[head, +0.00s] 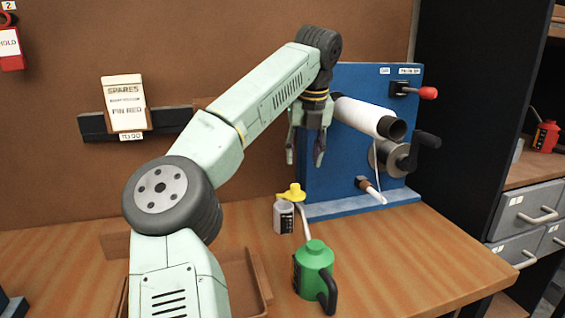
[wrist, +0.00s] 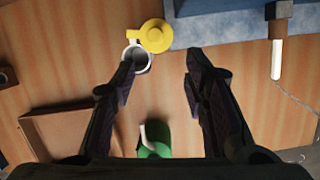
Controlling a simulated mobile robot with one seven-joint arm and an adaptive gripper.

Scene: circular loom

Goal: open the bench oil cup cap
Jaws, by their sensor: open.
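The bench oil cup is a small grey cup with a dark label (head: 284,217) on the bench, left of the blue machine's base. In the wrist view its round mouth (wrist: 138,57) shows open and dark inside. Its yellow cap (head: 292,193) stands swung to one side of the mouth; in the wrist view the cap (wrist: 151,35) lies beside the rim and not over it. My gripper (head: 305,158) is open and empty above the cup.
A green oil can (head: 314,262) with a black handle stands in front of the cup. The blue machine (head: 345,170) with a white roll and cranks is close on the right. A brown tray (head: 262,275) is at the left. The bench's front right is clear.

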